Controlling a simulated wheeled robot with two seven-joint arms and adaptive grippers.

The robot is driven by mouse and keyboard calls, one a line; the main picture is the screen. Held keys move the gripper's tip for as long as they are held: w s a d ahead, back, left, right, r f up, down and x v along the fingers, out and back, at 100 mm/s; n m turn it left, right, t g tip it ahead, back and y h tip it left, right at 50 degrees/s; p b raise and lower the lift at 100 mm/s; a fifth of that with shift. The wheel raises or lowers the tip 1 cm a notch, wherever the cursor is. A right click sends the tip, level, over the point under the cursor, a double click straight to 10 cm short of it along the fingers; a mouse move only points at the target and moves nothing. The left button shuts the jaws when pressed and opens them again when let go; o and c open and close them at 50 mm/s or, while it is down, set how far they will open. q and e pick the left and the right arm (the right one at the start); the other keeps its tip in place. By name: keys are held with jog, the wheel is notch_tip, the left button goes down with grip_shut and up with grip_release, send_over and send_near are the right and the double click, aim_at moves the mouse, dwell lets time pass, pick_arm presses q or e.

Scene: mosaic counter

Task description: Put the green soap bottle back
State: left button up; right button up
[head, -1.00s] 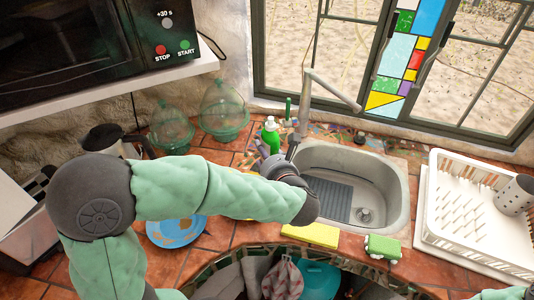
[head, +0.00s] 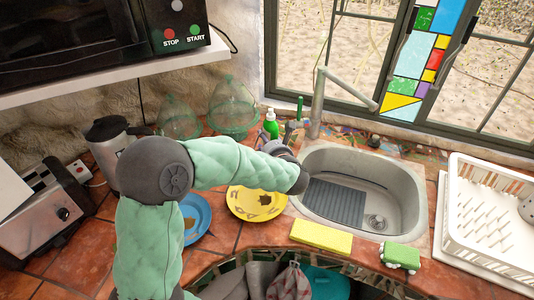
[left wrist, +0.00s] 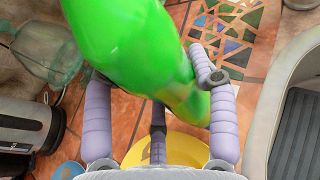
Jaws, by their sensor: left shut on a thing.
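The green soap bottle (head: 271,125) with a white cap is at the back of the counter, left of the tap. It looks upright in the head view. My left gripper (head: 276,139) is shut on it. In the left wrist view the bottle (left wrist: 135,40) fills the upper middle, between the purple fingers of the left gripper (left wrist: 150,75). Its lower end is over the tiled counter; I cannot tell whether it touches. My forearm hides part of the counter in front of it. My right gripper is not in view.
The sink (head: 408,205) with its tall tap (head: 318,105) is to the right of the bottle. Green glass domes (head: 233,108) stand to its left. A yellow plate (head: 240,211), blue plate (head: 203,222), yellow sponge (head: 321,237) and white rack (head: 451,215) are nearer.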

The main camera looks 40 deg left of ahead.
pick_arm(q)
jog(key=shift+w+a+f, duration=0.15)
jog(key=shift+a+f, duration=0.05)
jog(key=shift+w+a+f+b, duration=0.1)
jog(key=shift+f+b, duration=0.45)
jog(key=shift+f, duration=0.35)
jog(key=shift+w+a+f+b, duration=0.1)
jog(key=shift+f+b, duration=0.45)
jog(key=shift+f, duration=0.3)
jog(key=shift+f, duration=0.1)
jog(key=o, duration=1.3)
jog(key=shift+f, duration=0.15)
